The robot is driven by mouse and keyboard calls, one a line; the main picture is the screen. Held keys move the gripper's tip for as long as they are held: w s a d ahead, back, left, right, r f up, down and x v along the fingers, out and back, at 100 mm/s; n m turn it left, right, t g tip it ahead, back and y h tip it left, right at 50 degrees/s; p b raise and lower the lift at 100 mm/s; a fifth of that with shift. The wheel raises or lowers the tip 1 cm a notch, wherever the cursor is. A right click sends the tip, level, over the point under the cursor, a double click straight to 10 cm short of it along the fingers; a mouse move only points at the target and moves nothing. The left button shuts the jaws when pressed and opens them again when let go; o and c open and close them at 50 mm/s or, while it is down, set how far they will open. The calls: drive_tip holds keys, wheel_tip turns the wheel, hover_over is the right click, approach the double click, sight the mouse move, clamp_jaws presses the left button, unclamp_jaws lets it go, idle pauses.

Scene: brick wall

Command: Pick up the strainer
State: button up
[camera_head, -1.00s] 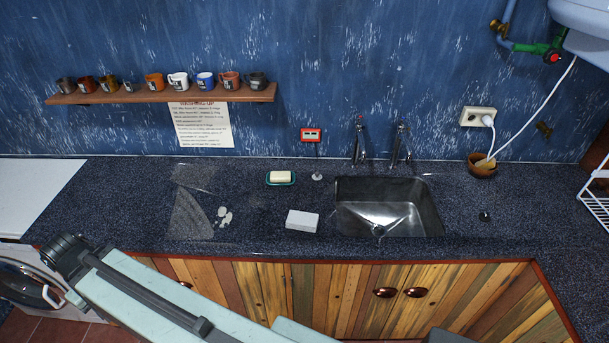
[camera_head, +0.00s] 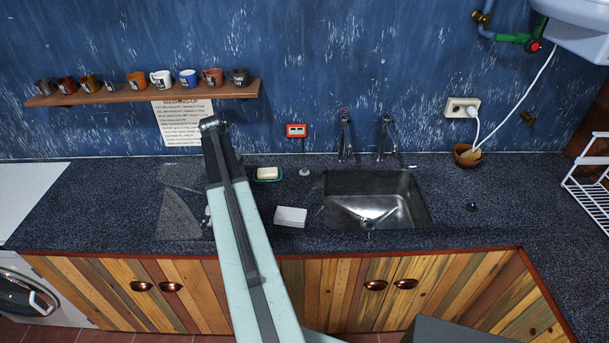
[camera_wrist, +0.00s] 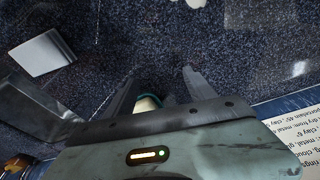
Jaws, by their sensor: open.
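A small dark round item (camera_head: 472,207) lies on the counter right of the sink; it may be the strainer, but it is too small to be sure. My gripper (camera_wrist: 160,88) is open and empty over the counter in the wrist view, well left of that item. A soap dish (camera_wrist: 148,103) shows beyond the gripper's palm, between the fingers; it is not gripped. In the head view my raised arm stretches over the counter left of the sink, and the fingers cannot be made out there.
A metal sink (camera_head: 375,207) has two taps (camera_head: 387,138) behind it. A white block (camera_head: 291,216) and the soap dish (camera_head: 267,174) stand left of it. A shelf (camera_head: 140,93) with several mugs hangs above. A bowl (camera_head: 467,155) and white rack (camera_head: 598,185) are at right. Counter between is mostly clear.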

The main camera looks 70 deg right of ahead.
sight(304, 168)
drive_tip(key=s+d+m, duration=0.1)
drive_tip(key=s+d, duration=0.1)
drive_tip(key=d, duration=0.1)
drive_tip(key=s+d, duration=0.3)
drive_tip(key=s+d+m, duration=0.1)
drive_tip(key=s+d, duration=0.1)
drive_tip(key=d, duration=0.2)
drive_tip(key=shift+s+d+m, duration=0.1)
drive_tip(key=shift+s+m, duration=0.1)
drive_tip(key=shift+m, duration=0.1)
drive_tip(key=s+d+m+g, duration=0.1)
drive_tip(key=s+d+m, duration=0.3)
drive_tip(key=s+d, duration=0.7)
drive_tip(key=shift+h, duration=0.3)
drive_tip(key=f+b, duration=0.5)
drive_tip(key=s+f+b, duration=0.1)
drive_tip(key=f+b, duration=0.2)
drive_tip(key=shift+s, duration=0.1)
drive_tip(key=shift+r, duration=0.25)
clamp_jaws()
drive_tip(key=shift+r, duration=0.15)
